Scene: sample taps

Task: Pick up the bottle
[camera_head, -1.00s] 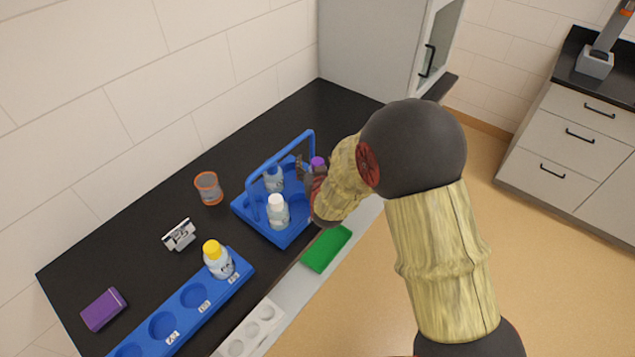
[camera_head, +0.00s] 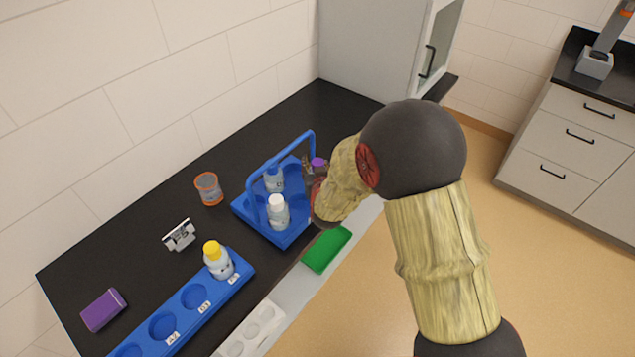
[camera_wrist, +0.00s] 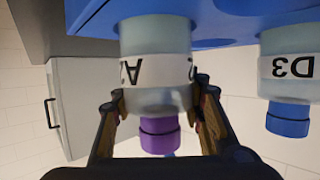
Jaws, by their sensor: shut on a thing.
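The bottle with a purple cap (camera_head: 318,163) is at the right side of the blue carrier (camera_head: 290,237), partly hidden behind my gripper. In the wrist view the bottle (camera_wrist: 157,70) has a translucent body and a white label with partly hidden lettering. Its purple cap (camera_wrist: 160,136) points toward the bottom of the picture. My gripper (camera_wrist: 158,105) is shut on this bottle, with one finger on each side near its shoulder. The bottle's base meets the blue carrier in the wrist view. I cannot tell whether it is clear of the carrier floor.
A bottle labelled D3 (camera_wrist: 287,68) with a blue cap stands beside the held one. A white-capped bottle (camera_head: 278,214) is in the carrier, under its arched handle (camera_head: 285,153). A yellow-capped bottle (camera_head: 218,262) stands in the blue rack (camera_head: 205,305). A green tray (camera_head: 326,250) lies in front.

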